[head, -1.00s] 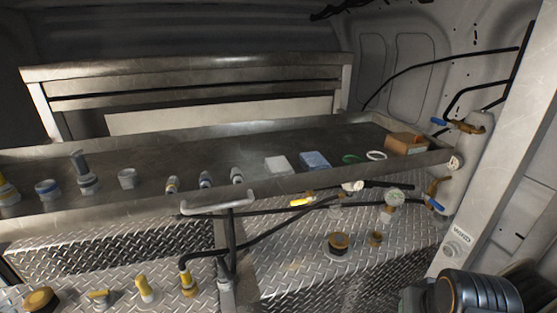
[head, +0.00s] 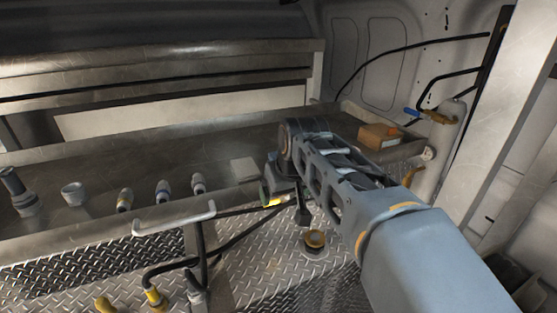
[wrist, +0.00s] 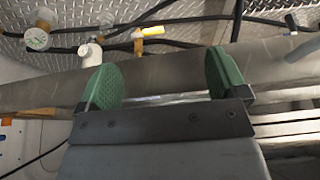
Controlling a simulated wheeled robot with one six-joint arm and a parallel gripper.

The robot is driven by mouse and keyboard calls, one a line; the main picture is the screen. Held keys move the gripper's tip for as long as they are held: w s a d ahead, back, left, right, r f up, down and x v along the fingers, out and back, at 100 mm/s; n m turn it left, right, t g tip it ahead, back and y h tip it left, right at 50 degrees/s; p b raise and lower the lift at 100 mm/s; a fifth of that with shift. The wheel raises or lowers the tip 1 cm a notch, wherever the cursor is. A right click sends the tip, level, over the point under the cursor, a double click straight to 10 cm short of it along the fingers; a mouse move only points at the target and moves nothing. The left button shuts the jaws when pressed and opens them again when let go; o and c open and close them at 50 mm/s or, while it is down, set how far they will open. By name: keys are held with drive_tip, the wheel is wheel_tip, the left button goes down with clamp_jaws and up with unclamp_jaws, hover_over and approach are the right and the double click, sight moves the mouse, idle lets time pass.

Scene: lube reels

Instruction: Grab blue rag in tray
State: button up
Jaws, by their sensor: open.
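The metal tray (head: 100,195) runs across the middle of the head view; its edge also shows in the wrist view (wrist: 165,75). My gripper (head: 268,190) is at the tray's front edge in the head view. In the wrist view its two green finger pads stand wide apart, with nothing between them (wrist: 162,80). The blue rag is not visible now; my arm covers the part of the tray where it lay. A pale folded cloth (head: 245,170) lies in the tray just left of my gripper.
An orange-brown box (head: 380,136) sits at the tray's right end. Several fittings stand along the tray's left part. A grey handle (head: 175,218), black hoses and a yellow valve (wrist: 152,30) lie in front of the tray. A gauge (wrist: 37,38) shows at the wrist view's upper left.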

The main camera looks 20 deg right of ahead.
drive_tip(key=shift+o, duration=0.7)
drive_tip(key=w+d+r+p, duration=0.1)
drive_tip(key=w+d+r, duration=0.6)
drive_tip(key=w+r, duration=0.1)
drive_tip(key=shift+w+r, duration=0.15)
drive_tip(key=shift+r, duration=0.65)
drive_tip(key=p+x, duration=0.1)
drive_tip(key=x, duration=0.7)
drive_tip(key=shift+w+d, duration=0.2)
drive_tip(key=shift+p+x, duration=1)
drive_tip(key=shift+x, duration=1.7)
drive_tip(key=shift+a, duration=0.15)
drive_tip(key=c, duration=1)
drive_tip(key=shift+r, duration=0.1)
